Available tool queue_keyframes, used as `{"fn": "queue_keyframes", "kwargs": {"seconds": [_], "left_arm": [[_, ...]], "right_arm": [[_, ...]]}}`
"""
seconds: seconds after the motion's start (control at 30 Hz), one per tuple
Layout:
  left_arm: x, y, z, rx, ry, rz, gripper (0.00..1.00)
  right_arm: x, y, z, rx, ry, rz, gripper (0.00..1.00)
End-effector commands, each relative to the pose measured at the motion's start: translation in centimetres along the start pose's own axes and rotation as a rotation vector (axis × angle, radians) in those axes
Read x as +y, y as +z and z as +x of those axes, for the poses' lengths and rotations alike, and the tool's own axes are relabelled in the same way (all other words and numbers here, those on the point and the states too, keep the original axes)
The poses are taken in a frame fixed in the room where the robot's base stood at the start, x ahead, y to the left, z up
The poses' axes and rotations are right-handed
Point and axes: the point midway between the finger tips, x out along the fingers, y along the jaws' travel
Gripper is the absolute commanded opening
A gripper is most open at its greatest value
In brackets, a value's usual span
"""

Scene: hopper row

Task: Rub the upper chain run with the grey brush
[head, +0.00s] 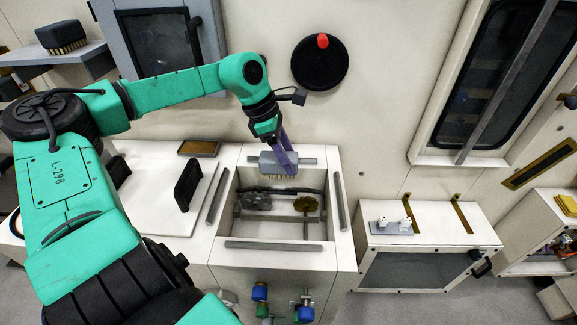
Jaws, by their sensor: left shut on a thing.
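My left gripper (286,163) comes down from the wall side with purple fingers, shut on the grey brush (268,164). The brush is a grey block with pale bristles facing down. It is at the back edge of an open box in the counter. The dark upper chain run (282,190) crosses inside the box, a little below and in front of the bristles. The brush looks apart from the chain, though the height gap is hard to judge. My right gripper is out of view.
Grey bars line the box rim, including the front bar (275,245). Left stands a white panel with a black handle (187,185), and a brown-topped tray (198,148) behind. A lower cabinet (430,245) stands right. A black disc with a red knob (320,66) hangs behind.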

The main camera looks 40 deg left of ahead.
Motion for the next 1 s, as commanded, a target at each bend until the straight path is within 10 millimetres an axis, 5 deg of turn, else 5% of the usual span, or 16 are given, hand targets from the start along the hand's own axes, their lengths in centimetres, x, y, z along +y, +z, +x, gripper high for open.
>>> {"fn": "queue_keyframes", "kwargs": {"seconds": [0.37,0.83,1.0], "left_arm": [[0.0,0.4,-0.3,0.004,-0.002,-0.006,0.0],[0.0,-2.7,7.3,0.003,-0.003,-0.003,0.0],[2.7,-2.6,6.6,0.01,-0.003,-0.005,0.0]], "right_arm": [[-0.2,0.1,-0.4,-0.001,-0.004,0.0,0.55],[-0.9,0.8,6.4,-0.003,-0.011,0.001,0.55],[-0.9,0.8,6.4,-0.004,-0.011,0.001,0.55]]}}
